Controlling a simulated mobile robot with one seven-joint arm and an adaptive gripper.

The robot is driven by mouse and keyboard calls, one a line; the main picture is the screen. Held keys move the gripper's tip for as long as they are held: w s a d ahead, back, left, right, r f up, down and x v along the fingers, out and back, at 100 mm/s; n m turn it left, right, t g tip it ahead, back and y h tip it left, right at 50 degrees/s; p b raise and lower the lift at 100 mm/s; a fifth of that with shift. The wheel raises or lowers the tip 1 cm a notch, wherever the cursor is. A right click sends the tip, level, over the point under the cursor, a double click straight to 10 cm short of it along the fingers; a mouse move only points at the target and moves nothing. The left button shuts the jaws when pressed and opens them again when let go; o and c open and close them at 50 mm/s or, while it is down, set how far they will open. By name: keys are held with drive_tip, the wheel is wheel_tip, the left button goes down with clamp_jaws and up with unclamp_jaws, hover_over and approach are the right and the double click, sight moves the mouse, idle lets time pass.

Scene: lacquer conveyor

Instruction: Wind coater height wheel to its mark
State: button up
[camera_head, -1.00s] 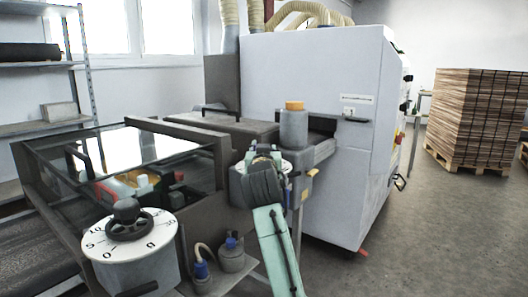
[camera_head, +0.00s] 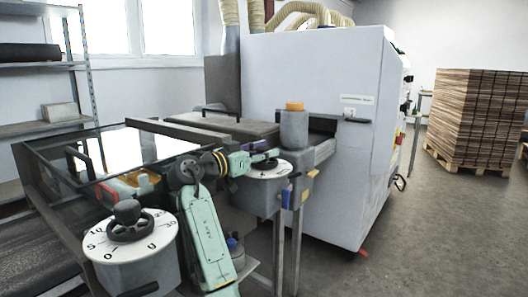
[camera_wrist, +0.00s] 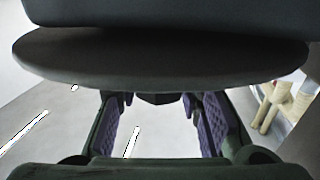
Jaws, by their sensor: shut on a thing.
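A grey dial housing with a white scale and a dark hand wheel (camera_head: 268,165) stands in the middle of the head view, beside the grey post. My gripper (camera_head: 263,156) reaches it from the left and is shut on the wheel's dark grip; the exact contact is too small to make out. In the wrist view my gripper (camera_wrist: 157,98) shows two purple-padded fingers with a small dark piece between their tips, below a large dark round shape. A second dial (camera_head: 130,236) with a dark hand wheel (camera_head: 129,222) stands front left, untouched. I cannot read the middle dial's pointer.
A white machine cabinet (camera_head: 315,120) stands behind the dials. A post with an orange cap (camera_head: 294,106) rises close to my gripper's right. A glass-topped dark frame lies at the left. A pallet of stacked boards (camera_head: 475,120) is far right, with open floor before it.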

sight(264, 148)
drive_tip(key=shift+m+g+h, duration=0.5)
drive_tip(key=shift+g, duration=0.1)
drive_tip(key=o, duration=1.2)
drive_tip(key=shift+c, duration=0.2)
wheel_tip(264, 148, up, 10)
drive_tip(key=shift+f, duration=0.1)
